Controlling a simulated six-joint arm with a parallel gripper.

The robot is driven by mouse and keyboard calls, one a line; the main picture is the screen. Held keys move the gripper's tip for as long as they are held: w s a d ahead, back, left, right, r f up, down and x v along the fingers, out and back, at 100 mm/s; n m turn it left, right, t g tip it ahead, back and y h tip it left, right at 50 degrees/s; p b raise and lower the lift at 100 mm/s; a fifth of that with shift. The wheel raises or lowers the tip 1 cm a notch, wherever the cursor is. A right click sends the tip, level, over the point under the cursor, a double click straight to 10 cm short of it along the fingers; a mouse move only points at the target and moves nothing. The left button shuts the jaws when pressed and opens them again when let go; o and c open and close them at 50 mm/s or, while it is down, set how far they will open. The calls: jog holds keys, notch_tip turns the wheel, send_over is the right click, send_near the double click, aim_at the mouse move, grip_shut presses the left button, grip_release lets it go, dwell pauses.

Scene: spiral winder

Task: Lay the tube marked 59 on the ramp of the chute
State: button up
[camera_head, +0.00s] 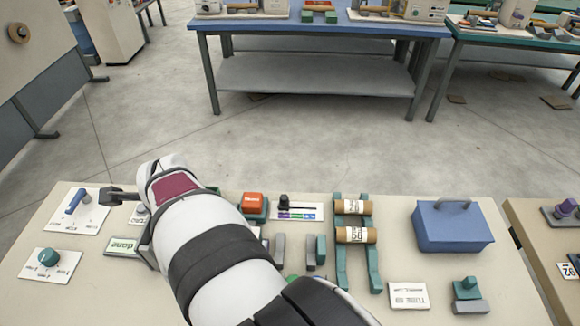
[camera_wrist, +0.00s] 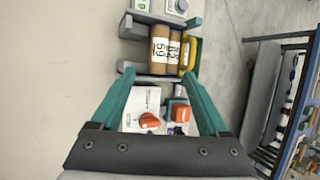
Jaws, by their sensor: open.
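In the wrist view my gripper (camera_wrist: 160,85) is open and empty, its two teal fingers spread wide. Ahead of it a brown tube marked 59 (camera_wrist: 160,45) lies beside another brown tube (camera_wrist: 175,45) with a partly readable label, the two side by side on a grey and teal holder (camera_wrist: 158,78). In the head view two brown tubes lie across a pair of teal rails (camera_head: 373,270); the nearer tube (camera_head: 352,235) has a label that looks like 59. I cannot tell which part is the chute's ramp. My arm hides the bench's middle-left in the head view, and its fingers are not clear there.
A blue box (camera_head: 452,228) with a handle stands right of the rails. An orange-red block (camera_head: 252,202), a "done" sign (camera_head: 124,245) and a blue lever (camera_head: 76,201) share the bench. A yellow part (camera_wrist: 191,55) sits by the tubes. An orange knob (camera_wrist: 149,121) lies between my fingers' lines.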

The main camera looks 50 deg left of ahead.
jog(key=w+d+r+t, duration=0.1)
jog(key=w+d+r, duration=0.1)
jog(key=w+d, duration=0.75)
jog(key=w+d+r+h, duration=0.1)
jog(key=w+d, duration=0.2)
jog(key=d, duration=0.4)
jog(key=w+d+r+n+h, duration=0.1)
jog(key=w+d, duration=0.2)
jog(key=d, duration=0.4)
jog(key=w+d+h, duration=0.1)
jog(key=w+d, duration=0.2)
jog(key=d, duration=0.4)
jog(key=s+d+f, duration=0.1)
jog(key=s+d, duration=0.4)
jog(key=d, duration=0.4)
jog(key=s+d+f+n+g+h, duration=0.1)
jog(key=s+d, duration=0.4)
jog(key=d, duration=0.5)
jog(key=shift+s, duration=0.15)
